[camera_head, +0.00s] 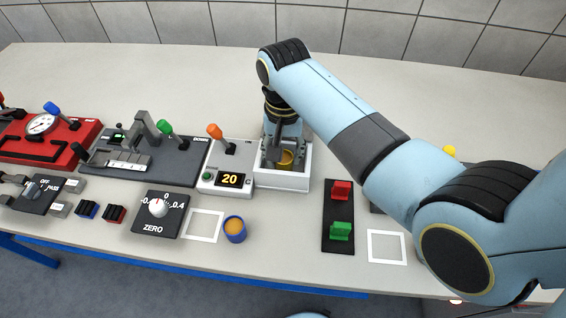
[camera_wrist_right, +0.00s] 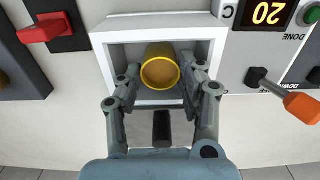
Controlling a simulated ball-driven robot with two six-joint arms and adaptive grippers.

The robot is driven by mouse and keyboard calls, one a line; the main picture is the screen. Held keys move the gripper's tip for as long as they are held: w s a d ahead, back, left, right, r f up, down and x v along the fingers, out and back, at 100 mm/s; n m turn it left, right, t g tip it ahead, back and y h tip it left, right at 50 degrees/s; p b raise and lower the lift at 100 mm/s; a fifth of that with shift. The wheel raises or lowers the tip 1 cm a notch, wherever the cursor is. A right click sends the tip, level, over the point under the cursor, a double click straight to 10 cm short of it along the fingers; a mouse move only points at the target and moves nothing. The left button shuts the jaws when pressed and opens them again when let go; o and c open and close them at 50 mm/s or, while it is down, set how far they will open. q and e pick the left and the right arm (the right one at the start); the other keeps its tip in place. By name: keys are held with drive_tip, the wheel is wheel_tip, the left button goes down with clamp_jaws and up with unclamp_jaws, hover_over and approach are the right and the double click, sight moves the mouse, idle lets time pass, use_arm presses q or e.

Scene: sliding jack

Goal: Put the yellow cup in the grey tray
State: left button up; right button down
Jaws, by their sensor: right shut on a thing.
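The yellow cup (camera_head: 285,158) is inside a white open-fronted box with a grey inside (camera_head: 283,179). The wrist view shows the cup (camera_wrist_right: 160,66) with its mouth toward the camera and a tan surface inside. My right gripper (camera_head: 284,154) reaches into the box from behind in the head view. In the right wrist view its two fingers (camera_wrist_right: 161,80) are shut on the cup's sides. The grey tray cannot be picked out with certainty; my right arm covers part of the table's right side. My left gripper is not in view.
A unit with a "20" display (camera_head: 231,179) and orange lever stands left of the box. A blue cup (camera_head: 235,229) stands beside a white square outline (camera_head: 203,226). A panel with red and green switches (camera_head: 339,215) lies to the right. Another white outline (camera_head: 387,247) is empty.

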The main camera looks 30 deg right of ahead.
sight(284, 157)
drive_tip(key=shift+r+p, duration=0.7)
drive_tip(key=shift+r, duration=1.7)
